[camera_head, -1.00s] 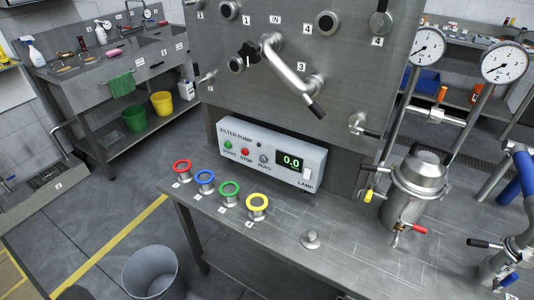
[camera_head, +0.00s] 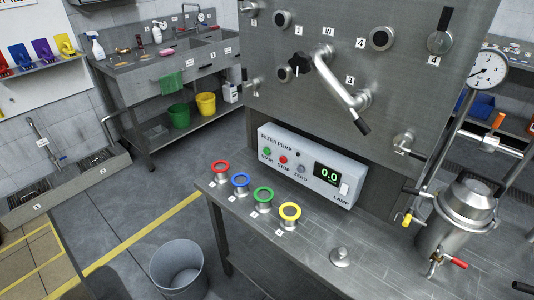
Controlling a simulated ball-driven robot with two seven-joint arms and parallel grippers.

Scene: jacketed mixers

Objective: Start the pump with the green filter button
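The filter pump control box (camera_head: 311,167) stands on the metal bench against the upright panel. Its green START button (camera_head: 267,152) is at the left end of its face, with the red STOP button (camera_head: 283,159) and the grey ZERO knob (camera_head: 301,168) to its right. The display (camera_head: 328,175) reads 0.0, and a white LAMP switch (camera_head: 345,188) is at the right end. Neither of my grippers shows in the head view, so nothing of mine is seen near the button.
Red, blue, green (camera_head: 263,195) and yellow-ringed ports line the front left of the bench (camera_head: 310,245). A metal vessel (camera_head: 463,207) with coloured-handled valves stands at right. A pipe with a black handle (camera_head: 362,126) juts from the panel. A grey bin (camera_head: 178,268) stands on the floor.

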